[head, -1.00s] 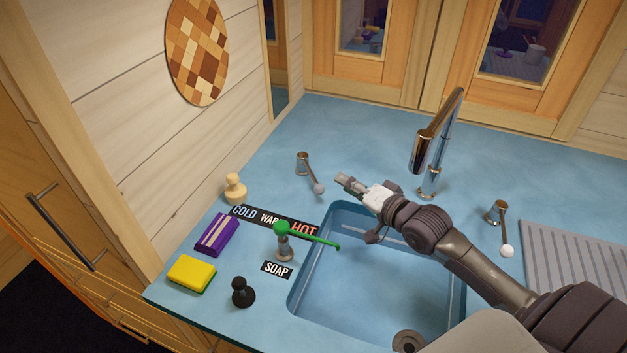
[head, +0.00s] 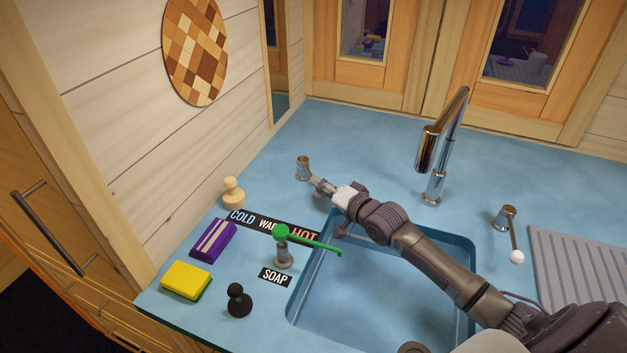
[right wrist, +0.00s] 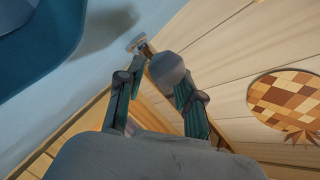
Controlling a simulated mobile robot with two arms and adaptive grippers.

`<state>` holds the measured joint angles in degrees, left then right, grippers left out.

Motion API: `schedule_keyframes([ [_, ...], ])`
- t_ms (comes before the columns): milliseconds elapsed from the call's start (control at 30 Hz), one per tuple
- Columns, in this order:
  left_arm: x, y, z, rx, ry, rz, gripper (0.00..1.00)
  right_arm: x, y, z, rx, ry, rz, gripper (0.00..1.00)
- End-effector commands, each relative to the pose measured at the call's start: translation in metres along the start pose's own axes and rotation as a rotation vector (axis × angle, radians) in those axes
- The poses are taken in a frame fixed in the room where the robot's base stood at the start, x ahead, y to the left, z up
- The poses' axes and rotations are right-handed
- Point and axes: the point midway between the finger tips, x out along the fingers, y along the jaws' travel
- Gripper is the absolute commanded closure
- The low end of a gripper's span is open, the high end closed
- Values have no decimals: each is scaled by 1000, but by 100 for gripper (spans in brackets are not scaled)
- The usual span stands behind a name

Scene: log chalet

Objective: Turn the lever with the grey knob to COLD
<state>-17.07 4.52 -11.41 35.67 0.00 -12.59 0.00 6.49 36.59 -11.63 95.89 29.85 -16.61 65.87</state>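The lever with the grey knob has its metal base (head: 303,168) on the blue counter, left of the tall faucet. The right wrist view shows the grey ball knob (right wrist: 167,68) at the fingertips, with the lever's base (right wrist: 136,42) beyond. My right gripper (right wrist: 158,82) is open, one finger either side of the knob; contact cannot be told. A label strip (head: 255,220) reads COLD, WARM, HOT from left to right, partly covered by the green-topped pump. My left gripper is out of view.
A purple box (head: 213,241), yellow sponge (head: 186,280) and two small pegs stand at the left.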

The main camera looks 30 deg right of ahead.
Motion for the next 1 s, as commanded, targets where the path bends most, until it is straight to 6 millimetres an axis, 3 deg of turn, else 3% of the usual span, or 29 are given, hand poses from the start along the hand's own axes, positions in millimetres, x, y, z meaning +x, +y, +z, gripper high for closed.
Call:
schedule_keyframes([
  [100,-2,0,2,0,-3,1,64,20,-1,-1,-1,1,-1,64],
  [233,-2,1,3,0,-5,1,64,34,0,-1,0,1,0,64],
  [600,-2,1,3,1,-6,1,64,40,0,0,-1,0,0,64],
  [667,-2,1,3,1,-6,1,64,40,0,0,-1,0,0,70],
  [833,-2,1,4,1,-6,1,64,40,0,0,-1,0,0,99],
  [1000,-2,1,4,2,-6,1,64,40,0,0,-1,0,0,100],
])
